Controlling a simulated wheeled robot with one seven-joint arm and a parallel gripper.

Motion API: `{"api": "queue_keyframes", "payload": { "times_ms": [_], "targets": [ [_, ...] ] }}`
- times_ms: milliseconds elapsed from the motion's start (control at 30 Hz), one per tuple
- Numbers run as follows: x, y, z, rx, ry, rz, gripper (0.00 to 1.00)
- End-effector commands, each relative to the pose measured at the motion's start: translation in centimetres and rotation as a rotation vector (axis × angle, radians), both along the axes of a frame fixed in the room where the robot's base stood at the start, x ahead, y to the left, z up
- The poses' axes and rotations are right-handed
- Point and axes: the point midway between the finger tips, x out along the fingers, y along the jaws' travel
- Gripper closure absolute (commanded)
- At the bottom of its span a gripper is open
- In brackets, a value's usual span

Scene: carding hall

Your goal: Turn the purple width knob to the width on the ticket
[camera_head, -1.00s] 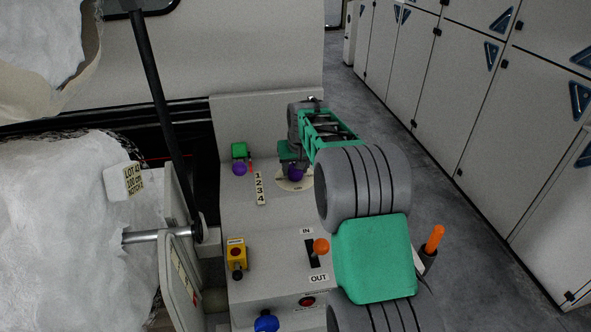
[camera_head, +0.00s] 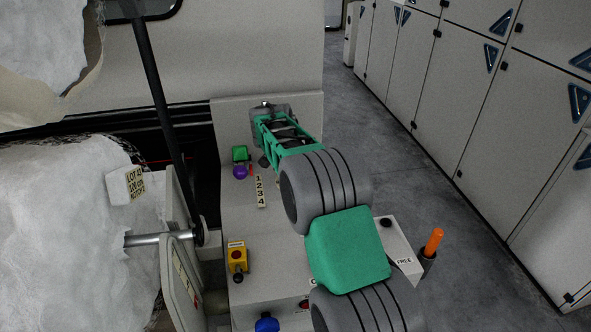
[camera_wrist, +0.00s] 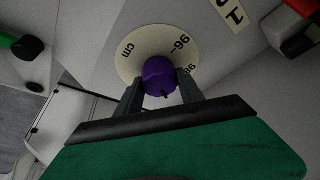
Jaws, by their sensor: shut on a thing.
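The purple width knob (camera_wrist: 160,72) sits on a round cream dial plate (camera_wrist: 130,52) in the wrist view. The plate reads "cm" and "96", with another figure partly hidden by a finger. A small dark mark shows on the knob's near side. My gripper (camera_wrist: 161,86) is shut on the knob, one dark finger on each side. In the head view my arm hides the knob and dial. The ticket (camera_head: 134,184) hangs on the white fleece at left; it reads "LOT 42" above a cm line whose figure is too small to read surely.
A green button (camera_head: 240,153) with a purple part below it (camera_head: 240,172) and a 1-2-3-4 strip (camera_head: 260,191) stand left of my arm. A yellow box with a red button (camera_head: 237,256) and a blue knob (camera_head: 266,322) are nearer.

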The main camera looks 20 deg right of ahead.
Motion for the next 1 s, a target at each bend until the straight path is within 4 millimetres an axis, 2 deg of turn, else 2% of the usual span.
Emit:
{"api": "queue_keyframes", "payload": {
  "times_ms": [533, 567, 800, 1000],
  "targets": [
    [0.04, 0.00, 0.11, 0.000, -0.002, -0.030, 0.96],
    [0.04, 0.00, 0.11, 0.000, -0.002, -0.030, 0.55],
    [0.03, -0.02, 0.06, 0.000, 0.000, -0.030, 0.35],
    [0.01, -0.02, 0.02, 0.000, 0.000, -0.029, 0.34]
  ]
}}
